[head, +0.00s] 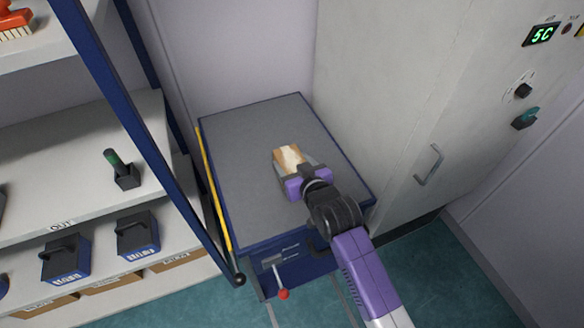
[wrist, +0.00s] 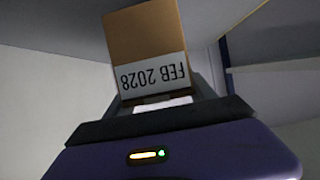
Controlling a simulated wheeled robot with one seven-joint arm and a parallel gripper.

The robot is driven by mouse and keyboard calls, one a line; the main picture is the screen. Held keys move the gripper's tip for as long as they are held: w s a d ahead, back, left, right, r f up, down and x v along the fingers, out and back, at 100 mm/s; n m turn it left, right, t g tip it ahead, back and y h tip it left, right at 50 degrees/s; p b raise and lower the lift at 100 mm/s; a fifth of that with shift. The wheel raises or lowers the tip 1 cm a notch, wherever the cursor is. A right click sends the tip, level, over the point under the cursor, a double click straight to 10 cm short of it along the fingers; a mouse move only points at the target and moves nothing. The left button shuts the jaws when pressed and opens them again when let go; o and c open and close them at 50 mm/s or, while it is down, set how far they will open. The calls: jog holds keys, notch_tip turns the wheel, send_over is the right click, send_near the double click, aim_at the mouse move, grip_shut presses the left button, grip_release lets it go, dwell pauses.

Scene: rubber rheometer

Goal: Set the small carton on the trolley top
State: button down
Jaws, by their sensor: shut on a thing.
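The small carton (head: 288,157) is brown with a pale strip and shows over the grey trolley top (head: 243,190) in the head view. My gripper (head: 295,171) is shut on it. In the wrist view the carton (wrist: 147,45) stands up between the dark fingers of my gripper (wrist: 165,100), and its white label reads FEB 2028 upside down. The trolley is dark blue with a grey top and a yellow rail on its left side. I cannot tell whether the carton touches the top, as my gripper hides its near end.
A tall pale cabinet (head: 385,90) with a handle stands right of the trolley. A shelf unit with a blue post (head: 140,130) stands at left, holding dark boxes (head: 66,258) and a green-topped tool (head: 121,170). A red-knobbed lever (head: 282,293) sticks out at the trolley's front. The rest of the top is bare.

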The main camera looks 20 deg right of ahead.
jog(key=shift+f, duration=1.05)
jog(key=shift+c, duration=1.6)
grip_release()
jog(key=shift+f, duration=0.15)
jog(key=shift+s, duration=0.1)
jog(key=v, duration=1.2)
jog(key=shift+b, duration=0.45)
